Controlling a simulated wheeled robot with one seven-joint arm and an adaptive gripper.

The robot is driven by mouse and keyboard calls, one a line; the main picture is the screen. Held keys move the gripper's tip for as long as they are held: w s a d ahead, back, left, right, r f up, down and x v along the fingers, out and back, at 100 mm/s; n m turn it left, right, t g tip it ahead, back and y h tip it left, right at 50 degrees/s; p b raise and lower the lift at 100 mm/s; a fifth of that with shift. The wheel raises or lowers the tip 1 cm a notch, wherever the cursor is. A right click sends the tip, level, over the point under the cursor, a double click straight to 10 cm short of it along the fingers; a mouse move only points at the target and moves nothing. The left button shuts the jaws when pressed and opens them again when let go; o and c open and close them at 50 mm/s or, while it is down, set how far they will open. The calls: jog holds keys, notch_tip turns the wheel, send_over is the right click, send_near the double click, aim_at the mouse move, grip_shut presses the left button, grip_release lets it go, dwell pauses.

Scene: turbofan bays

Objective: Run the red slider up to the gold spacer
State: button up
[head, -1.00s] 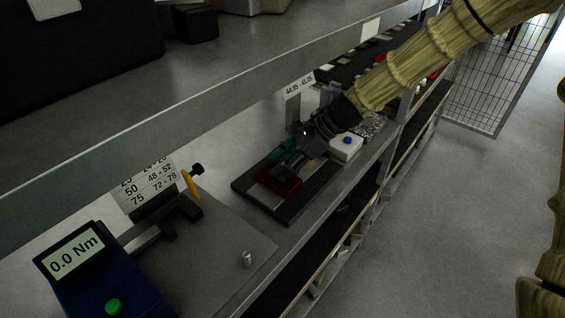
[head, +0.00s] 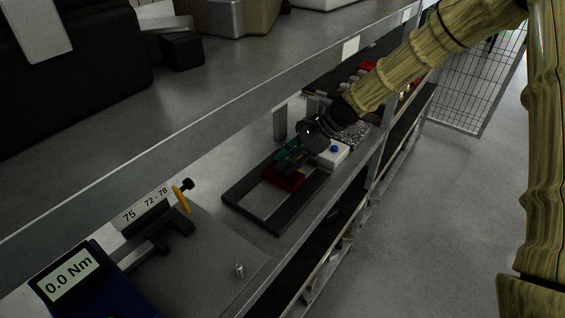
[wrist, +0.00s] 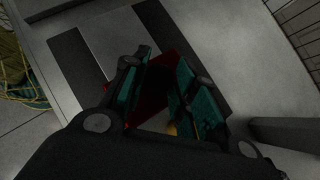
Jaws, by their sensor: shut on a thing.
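The red slider (head: 284,179) sits on a dark, frame-like track (head: 246,214) on the bench. My gripper (head: 289,157) is at the slider, its teal fingers shut on it. In the wrist view, red (wrist: 148,100) shows between and beyond the two teal fingers (wrist: 160,84); the fingers hide part of the slider. A small gold patch (wrist: 172,129), perhaps the gold spacer, shows between the fingers close to the palm. Its gap to the slider cannot be told. In the head view my gripper hides the track's far end, and no gold spacer can be made out there.
A white box with a blue button (head: 332,152) stands just right of the track. A torque meter (head: 75,280), a clamp-like fixture with a yellow part (head: 182,196) and a small metal cylinder (head: 239,270) are at the near left. A shelf edge (head: 200,125) runs above the bench.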

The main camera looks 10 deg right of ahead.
jog(key=shift+a, duration=0.1)
jog(key=o, duration=0.9)
jog(key=v, duration=1.2)
